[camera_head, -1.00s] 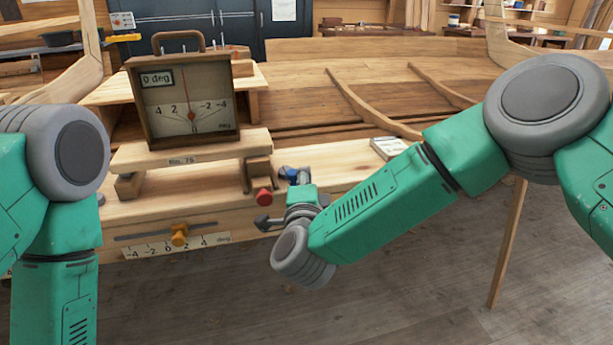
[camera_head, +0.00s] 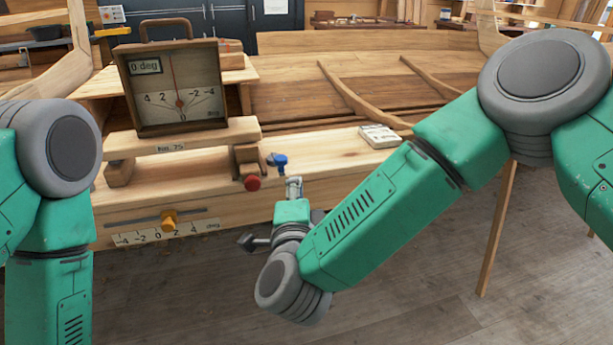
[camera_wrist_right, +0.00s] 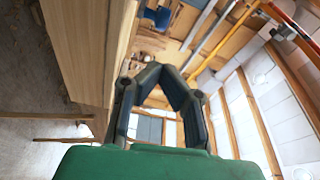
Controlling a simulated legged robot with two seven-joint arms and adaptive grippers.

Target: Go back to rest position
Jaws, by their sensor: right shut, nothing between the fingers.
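My right gripper (camera_head: 294,184) is low at the bench's front edge, partly hidden behind my own wrist in the head view. In the right wrist view the dark fingers (camera_wrist_right: 166,76) are shut with nothing between them. The gripper is just in front of a blue-handled item (camera_head: 278,160) on the bench, with a small gap. The blue item also shows in the right wrist view (camera_wrist_right: 160,16). My left arm hangs at the left of the head view; its gripper is out of view.
The wooden bench (camera_head: 330,166) holds an inclinometer box (camera_head: 175,88) with its needle near 0. The planked hull (camera_head: 300,85) stands behind. Open floor is in front.

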